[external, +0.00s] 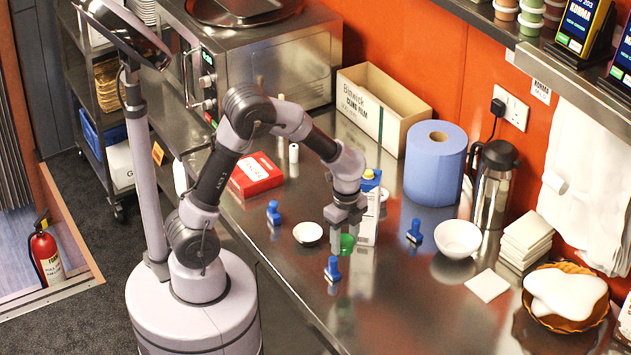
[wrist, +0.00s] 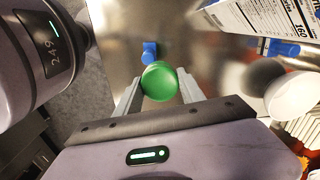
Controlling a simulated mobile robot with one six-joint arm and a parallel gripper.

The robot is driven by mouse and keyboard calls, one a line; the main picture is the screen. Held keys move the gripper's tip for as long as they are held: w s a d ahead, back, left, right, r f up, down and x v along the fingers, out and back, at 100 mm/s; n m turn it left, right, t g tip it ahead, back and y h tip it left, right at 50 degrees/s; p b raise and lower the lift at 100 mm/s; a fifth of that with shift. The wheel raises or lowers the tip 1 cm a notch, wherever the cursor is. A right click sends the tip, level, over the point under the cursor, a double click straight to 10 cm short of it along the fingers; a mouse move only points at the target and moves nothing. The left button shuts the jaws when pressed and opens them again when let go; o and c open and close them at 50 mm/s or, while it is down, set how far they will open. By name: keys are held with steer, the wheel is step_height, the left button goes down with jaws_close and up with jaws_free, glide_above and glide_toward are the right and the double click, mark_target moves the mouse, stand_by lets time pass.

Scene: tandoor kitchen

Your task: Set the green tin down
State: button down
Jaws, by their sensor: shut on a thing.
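The green tin (external: 347,244) is between the fingers of my gripper (external: 346,238), over the steel counter (external: 290,265). In the wrist view the round green top of the tin (wrist: 160,82) shows between the two fingertips of my gripper (wrist: 158,88), which is shut on it.
A blue-handled item (external: 332,269) stands close in front of the tin, another (external: 414,232) to its right. A small white dish (external: 308,233) is left; a carton (external: 368,222) stands just behind. A white bowl (external: 458,238) is right. The front counter area is bare.

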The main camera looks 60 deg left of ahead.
steer(key=a+p, duration=0.2)
steer(key=a, duration=2.2)
steer(key=f, duration=0.4)
steer(key=shift+s+d+f, duration=0.15)
steer(key=shift+s+f, duration=0.2)
steer(key=shift+f, duration=0.05)
steer(key=b, duration=0.2)
glide_above(327, 200)
steer(key=shift+s+f, duration=0.3)
steer(key=shift+f, duration=0.65)
steer(key=shift+w+f, duration=0.25)
steer(key=shift+f+b, duration=0.65)
steer(key=shift+f, duration=0.95)
steer(key=c, duration=0.7)
jaws_free()
